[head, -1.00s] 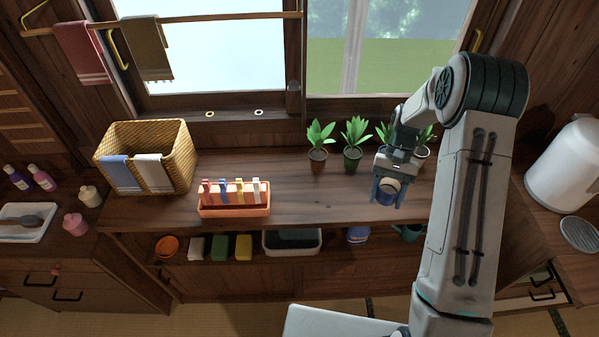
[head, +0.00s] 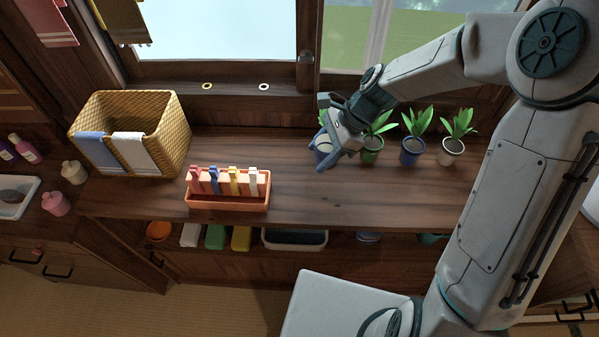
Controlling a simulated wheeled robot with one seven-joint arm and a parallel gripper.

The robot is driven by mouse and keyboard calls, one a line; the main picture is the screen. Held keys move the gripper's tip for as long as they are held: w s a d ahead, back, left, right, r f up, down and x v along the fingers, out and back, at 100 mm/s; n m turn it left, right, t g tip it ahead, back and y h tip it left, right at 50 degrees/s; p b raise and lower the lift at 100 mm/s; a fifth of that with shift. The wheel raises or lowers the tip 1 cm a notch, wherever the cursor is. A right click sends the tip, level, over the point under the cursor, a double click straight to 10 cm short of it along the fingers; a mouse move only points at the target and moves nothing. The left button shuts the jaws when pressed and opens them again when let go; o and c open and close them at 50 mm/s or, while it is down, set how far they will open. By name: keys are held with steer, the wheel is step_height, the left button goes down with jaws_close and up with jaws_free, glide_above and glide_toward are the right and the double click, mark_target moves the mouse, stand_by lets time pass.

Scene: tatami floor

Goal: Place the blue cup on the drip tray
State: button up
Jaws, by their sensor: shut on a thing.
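The blue cup (head: 322,147) is in my gripper (head: 328,155), which is shut on it above the back part of the counter, in front of the potted plants. The fingers cover much of the cup; a pale area shows on it. I cannot tell whether it is level or tilted. No drip tray can be made out in the current head view.
Pots (head: 412,152) with green plants stand along the back, close to my gripper. An orange rack of pegs (head: 228,203) and a wicker basket (head: 172,140) stand to the left. The counter's front middle (head: 340,205) is clear. Several items sit on the shelf below.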

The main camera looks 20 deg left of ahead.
glide_above(290, 185)
steer(key=d, duration=0.2)
steer(key=f, duration=0.2)
steer(key=w+f, duration=0.1)
steer(key=shift+f, duration=2.3)
steer(key=shift+f, duration=0.2)
steer(key=o, duration=1)
steer(key=shift+r, duration=0.1)
steer(key=v, duration=1.2)
steer(key=shift+r, duration=0.15)
